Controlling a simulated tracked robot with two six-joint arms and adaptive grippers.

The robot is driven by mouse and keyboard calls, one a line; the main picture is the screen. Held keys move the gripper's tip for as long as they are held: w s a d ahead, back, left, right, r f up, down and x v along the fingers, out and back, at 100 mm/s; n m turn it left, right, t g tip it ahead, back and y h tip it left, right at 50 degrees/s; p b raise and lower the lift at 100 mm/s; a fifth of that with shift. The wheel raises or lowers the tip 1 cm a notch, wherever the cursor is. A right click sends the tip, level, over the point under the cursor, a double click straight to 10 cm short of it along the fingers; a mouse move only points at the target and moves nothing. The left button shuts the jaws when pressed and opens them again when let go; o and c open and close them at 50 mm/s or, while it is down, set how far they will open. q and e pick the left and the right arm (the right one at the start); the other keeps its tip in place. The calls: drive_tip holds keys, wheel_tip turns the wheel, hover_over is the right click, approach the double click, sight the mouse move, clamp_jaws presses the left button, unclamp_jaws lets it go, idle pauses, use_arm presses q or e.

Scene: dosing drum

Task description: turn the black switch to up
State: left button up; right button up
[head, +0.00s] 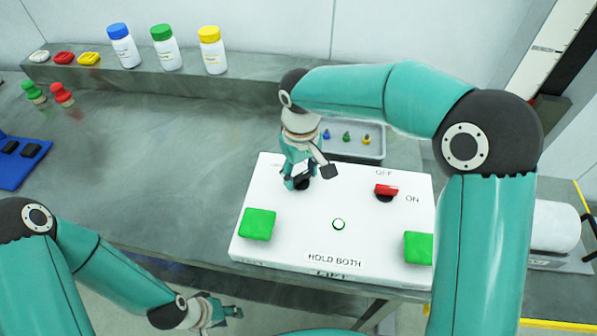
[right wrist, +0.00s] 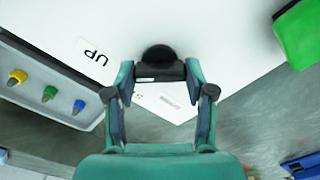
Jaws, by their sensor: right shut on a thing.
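The black switch (head: 302,184) is on the back left of a white panel (head: 290,235), mostly hidden by my right gripper (head: 305,172). In the right wrist view the switch shows as a round dark knob (right wrist: 158,54) right at the fingertips of my right gripper (right wrist: 159,72), which is shut on it. Which way the switch points cannot be told. My left gripper (head: 228,313) hangs low in front of the panel, away from it; its opening is unclear.
The panel also bears a red switch (head: 386,192), two green buttons (head: 257,224) and a small round light (head: 338,224). A grey tray (head: 370,148) with small coloured pieces stands just behind the panel. Bottles (head: 165,48) stand on the back ledge.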

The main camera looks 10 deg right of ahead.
sight(300, 174)
drive_tip(key=o, duration=1.2)
drive_tip(key=shift+w, duration=0.15)
drive_tip(key=shift+c, duration=0.2)
wheel_tip(300, 174, up, 12)
